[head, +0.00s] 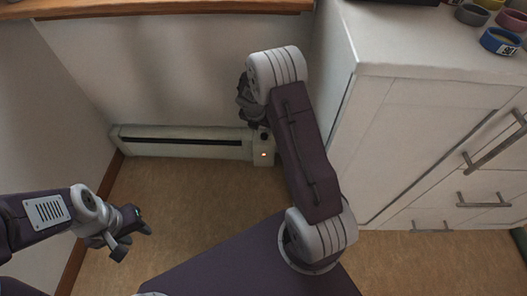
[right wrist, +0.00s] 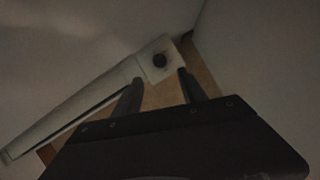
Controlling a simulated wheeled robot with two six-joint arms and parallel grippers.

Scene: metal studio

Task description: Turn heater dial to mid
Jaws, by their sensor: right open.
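The white baseboard heater (head: 190,135) runs low along the back wall, with a dark slot along its front. Its dial (head: 264,136) is a small dark knob on the right end, partly hidden by my right arm in the head view.
A white cabinet (head: 420,130) with metal handles stands close on the right of the heater. Coloured rings (head: 500,40) lie on its top. A wooden ledge (head: 150,8) runs along the top. The brown floor (head: 190,200) before the heater is clear.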

